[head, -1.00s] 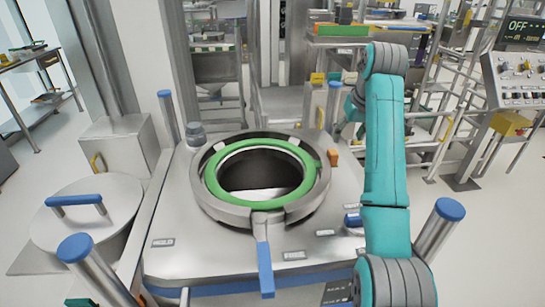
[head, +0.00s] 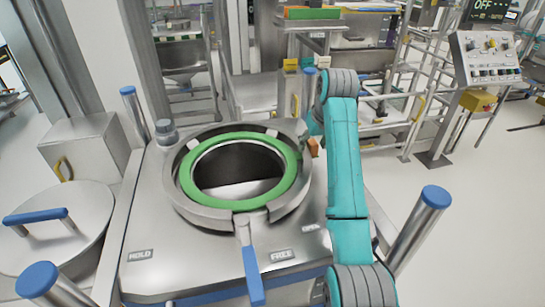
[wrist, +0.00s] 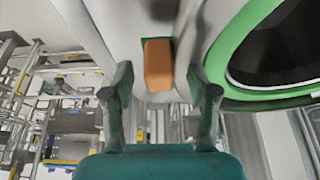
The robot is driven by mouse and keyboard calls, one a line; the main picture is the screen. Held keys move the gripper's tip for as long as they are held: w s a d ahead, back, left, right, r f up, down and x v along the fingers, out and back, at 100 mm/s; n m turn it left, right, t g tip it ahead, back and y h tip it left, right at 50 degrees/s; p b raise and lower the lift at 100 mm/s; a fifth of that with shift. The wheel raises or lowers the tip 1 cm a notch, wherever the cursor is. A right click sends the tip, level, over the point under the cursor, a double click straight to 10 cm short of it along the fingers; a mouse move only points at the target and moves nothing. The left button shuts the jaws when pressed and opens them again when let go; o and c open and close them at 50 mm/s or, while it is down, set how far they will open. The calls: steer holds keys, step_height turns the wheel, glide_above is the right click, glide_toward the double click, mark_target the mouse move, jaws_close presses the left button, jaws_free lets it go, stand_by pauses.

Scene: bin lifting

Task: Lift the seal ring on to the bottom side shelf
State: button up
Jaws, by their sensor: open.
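The seal ring (head: 240,204) is green and lies flat around the round opening of a steel machine top. It is seated inside a grey split clamp collar (head: 180,195) with a blue-handled lever (head: 252,268). In the wrist view the green ring (wrist: 262,101) is at the upper right, apart from the fingers. My gripper (wrist: 159,75) is open and empty, with an orange block (wrist: 158,65) seen between and beyond its fingers. I cannot tell which surface is the bottom side shelf.
Blue-capped posts (head: 435,198) stand at the machine's corners. A round lid with a blue handle (head: 38,217) is at the left. A steel rack (head: 185,68) and a stand with a green tray (head: 312,13) are behind. Open floor lies at the right.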

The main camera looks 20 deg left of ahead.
steer(key=shift+w+a+f, duration=0.15)
steer(key=shift+w+f, duration=0.15)
steer(key=shift+f, duration=0.3)
steer(key=shift+c, duration=0.2)
jaws_close()
steer(key=shift+r, duration=0.1)
step_height(320, 180, up, 28)
stand_by(0.4)
